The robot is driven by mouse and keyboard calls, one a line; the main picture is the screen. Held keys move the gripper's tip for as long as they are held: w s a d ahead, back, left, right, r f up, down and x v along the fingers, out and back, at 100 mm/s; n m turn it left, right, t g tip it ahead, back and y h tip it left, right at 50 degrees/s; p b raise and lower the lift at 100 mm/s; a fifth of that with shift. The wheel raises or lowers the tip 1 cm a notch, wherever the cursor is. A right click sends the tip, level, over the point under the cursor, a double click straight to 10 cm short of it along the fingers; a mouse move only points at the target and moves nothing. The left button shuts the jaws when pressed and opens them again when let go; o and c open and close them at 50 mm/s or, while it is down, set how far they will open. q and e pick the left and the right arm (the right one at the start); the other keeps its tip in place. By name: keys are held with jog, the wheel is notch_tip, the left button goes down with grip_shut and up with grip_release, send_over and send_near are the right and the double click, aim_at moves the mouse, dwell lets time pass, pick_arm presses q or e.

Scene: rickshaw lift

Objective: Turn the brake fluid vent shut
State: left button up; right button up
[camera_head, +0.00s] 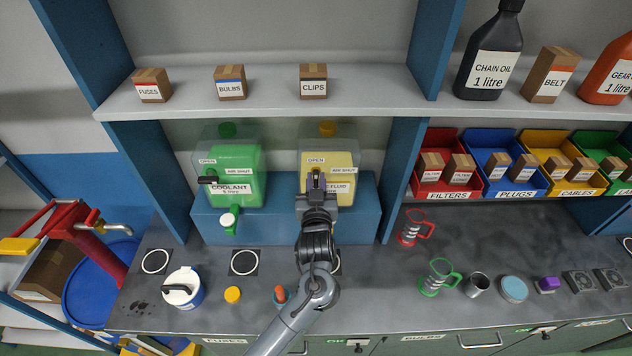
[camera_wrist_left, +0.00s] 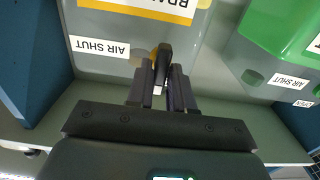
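The brake fluid tank (camera_head: 345,158) is a clear box of yellow fluid, right of the green coolant tank on a blue stand. Its labels read OPEN and AIR SHUT; the AIR SHUT label also shows upside down in the left wrist view (camera_wrist_left: 99,47). The black vent handle (camera_wrist_left: 164,60) stands out from the tank front. My left gripper (camera_head: 316,182) is in front of the tank and hides the vent in the head view. In the left wrist view its fingers (camera_wrist_left: 163,88) are close together on both sides of the handle, seemingly clamped on it. My right gripper is not in view.
The coolant tank (camera_head: 236,175) with its own black handle (camera_head: 208,180) stands close on the left. A shelf (camera_head: 270,98) with small boxes runs above. Blue uprights flank the bay. Mugs (camera_head: 438,278) and small parts stand on the grey counter to the right.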

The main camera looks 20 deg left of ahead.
pick_arm(q)
grip_shut()
jog(key=shift+r+m+p, duration=0.2)
jog(key=shift+m+p, duration=0.4)
jog(key=shift+p, duration=0.35)
jog(key=m+p, duration=0.6)
jog(key=shift+d+p, duration=0.15)
jog(key=shift+p, duration=0.15)
jog(key=shift+w+d+f+m+p, duration=0.15)
jog(key=shift+m+p, duration=1.15)
jog(key=shift+m, duration=1.35)
jog(key=shift+s+a+f+m+p, duration=0.1)
jog(key=shift+f+m+p, duration=0.15)
jog(key=shift+m+p, duration=1.75)
jog(key=shift+m+b, duration=0.7)
jog(key=shift+m, duration=0.15)
